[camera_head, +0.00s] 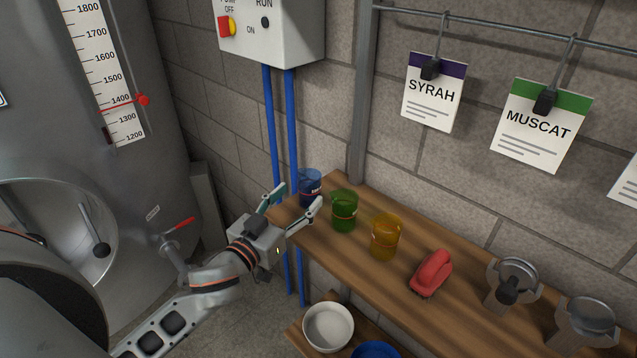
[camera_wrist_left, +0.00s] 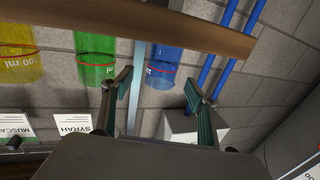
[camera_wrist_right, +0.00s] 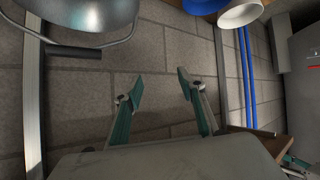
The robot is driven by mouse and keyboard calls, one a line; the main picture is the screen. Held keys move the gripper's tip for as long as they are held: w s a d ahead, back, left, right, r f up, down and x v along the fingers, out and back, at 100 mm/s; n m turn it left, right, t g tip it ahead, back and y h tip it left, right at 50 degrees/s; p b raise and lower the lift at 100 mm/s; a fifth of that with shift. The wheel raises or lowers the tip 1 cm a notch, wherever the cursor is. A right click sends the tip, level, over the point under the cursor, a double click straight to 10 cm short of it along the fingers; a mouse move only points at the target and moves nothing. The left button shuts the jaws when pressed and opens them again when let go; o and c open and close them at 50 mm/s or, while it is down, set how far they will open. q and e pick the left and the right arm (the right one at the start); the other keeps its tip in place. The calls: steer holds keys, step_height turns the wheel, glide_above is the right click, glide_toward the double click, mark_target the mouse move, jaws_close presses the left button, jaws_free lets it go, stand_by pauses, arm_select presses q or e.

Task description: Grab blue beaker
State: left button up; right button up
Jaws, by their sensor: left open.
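The blue beaker (camera_head: 311,182) stands upright at the far left end of the wooden shelf, left of a green beaker (camera_head: 344,211) and a yellow beaker (camera_head: 386,238). My left gripper (camera_head: 299,197) is open and empty, just in front of the blue beaker at the shelf's end. In the left wrist view, which is upside down, the blue beaker (camera_wrist_left: 165,66) shows beyond and roughly between the spread fingertips (camera_wrist_left: 160,84). I cannot tell whether a finger touches it. My right gripper (camera_wrist_right: 160,88) is open and empty in the right wrist view, facing the wall.
A red object (camera_head: 431,272) and metal holders (camera_head: 513,283) sit further right on the shelf (camera_head: 345,267). A white bowl (camera_head: 328,327) and a blue bowl (camera_head: 377,350) are on a lower shelf. Blue pipes (camera_head: 281,130) run behind my left gripper. A steel tank stands at left.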

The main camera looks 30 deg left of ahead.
mark_target(315, 177)
arm_select(q)
steer(key=shift+w+r, duration=0.15)
steer(key=shift+w, duration=0.7)
steer(key=w, duration=0.4)
steer(key=shift+r+p, duration=0.15)
steer(key=shift+p, duration=0.25)
steer(key=shift+w+d, duration=0.1)
steer(key=shift+w, duration=0.5)
arm_select(e)
steer(key=shift+s+a+r, duration=0.1)
steer(key=shift+s+r, duration=0.35)
arm_select(q)
steer(key=shift+c, duration=0.3)
steer(key=c, duration=1.2)
steer(key=shift+o, duration=0.2)
arm_select(e)
steer(key=shift+s+f, duration=0.2)
steer(key=shift+f, duration=0.1)
